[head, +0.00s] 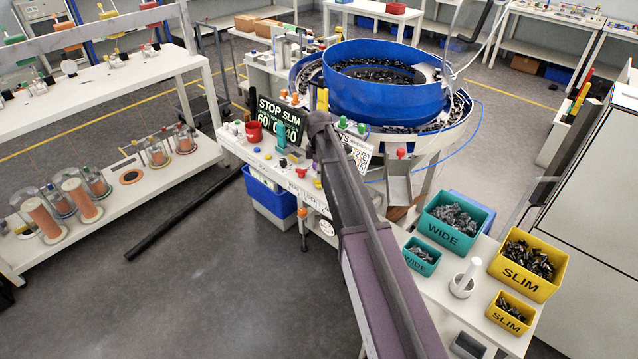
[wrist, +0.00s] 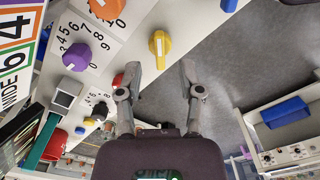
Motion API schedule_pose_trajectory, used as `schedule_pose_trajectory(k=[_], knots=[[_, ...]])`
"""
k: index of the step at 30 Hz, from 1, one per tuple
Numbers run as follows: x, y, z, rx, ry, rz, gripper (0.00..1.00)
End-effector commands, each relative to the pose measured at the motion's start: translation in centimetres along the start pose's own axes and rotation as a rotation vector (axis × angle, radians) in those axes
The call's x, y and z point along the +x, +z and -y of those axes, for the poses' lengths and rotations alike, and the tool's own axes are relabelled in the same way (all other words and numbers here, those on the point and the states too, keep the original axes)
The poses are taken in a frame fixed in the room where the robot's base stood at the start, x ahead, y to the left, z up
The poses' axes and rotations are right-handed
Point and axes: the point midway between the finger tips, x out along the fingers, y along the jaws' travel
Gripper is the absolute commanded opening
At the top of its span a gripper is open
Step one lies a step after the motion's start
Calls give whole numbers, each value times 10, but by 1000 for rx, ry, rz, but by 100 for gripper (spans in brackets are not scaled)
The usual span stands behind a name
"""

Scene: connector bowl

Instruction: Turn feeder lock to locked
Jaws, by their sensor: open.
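In the wrist view my gripper (wrist: 160,67) is open and empty, with one finger on each side of the picture's middle. A yellow knob (wrist: 159,43) with a raised grip bar sits on a white panel just beyond the fingertips, lined up with the gap between them. It looks apart from both fingers. Its bar points roughly up and down in the picture. I read no label beside it, so I cannot confirm that it is the feeder lock. In the head view my arm covers the gripper and much of the panel around it. The blue bowl feeder (head: 345,85) stands behind the arm.
An orange knob (wrist: 106,8) and a purple knob (wrist: 76,57) with number dials sit left of the yellow one. A red knob (wrist: 118,80) is near the left finger. Grey floor (wrist: 225,75) is open to the right. Bins (head: 525,268) of parts stand at the right.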

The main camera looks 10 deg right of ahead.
Motion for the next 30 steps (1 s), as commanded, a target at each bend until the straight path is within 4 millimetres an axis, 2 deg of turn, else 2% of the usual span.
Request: schedule_pose_trajectory(k=[1,9,26,29,30], knots=[[8,0,0,0,0,0,49],[25,0,0,0,0,0,49],[30,-1,0,-1,0,0,49],[30,-1,0,-1,0,0,22],[30,-1,0,-1,0,0,10]])
